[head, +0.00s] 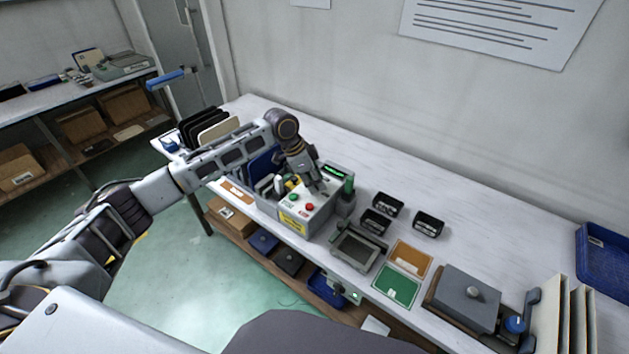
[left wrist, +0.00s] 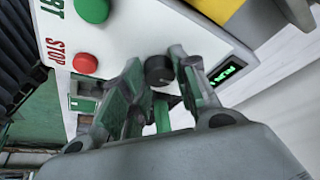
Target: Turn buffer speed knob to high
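The buffer machine (head: 318,212) is a light grey box on the bench with green and red buttons, a yellow label and a small lit green display. In the left wrist view its panel shows a green button (left wrist: 92,8), a red STOP button (left wrist: 85,63), a round black knob (left wrist: 158,71) and the green display (left wrist: 231,69). My left gripper (head: 318,187) is over the panel, pointing down. In the left wrist view its fingertips (left wrist: 157,62) flank the knob closely on both sides. The knob's setting marks are hidden. My right gripper is not in view.
Black bins (head: 388,205) stand right of the machine. A grey tray fixture (head: 356,248), an orange panel (head: 410,259) and a green panel (head: 397,286) lie in front. A grey lidded box (head: 467,300) is farther right. Upright panels (head: 215,127) stand behind my left arm.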

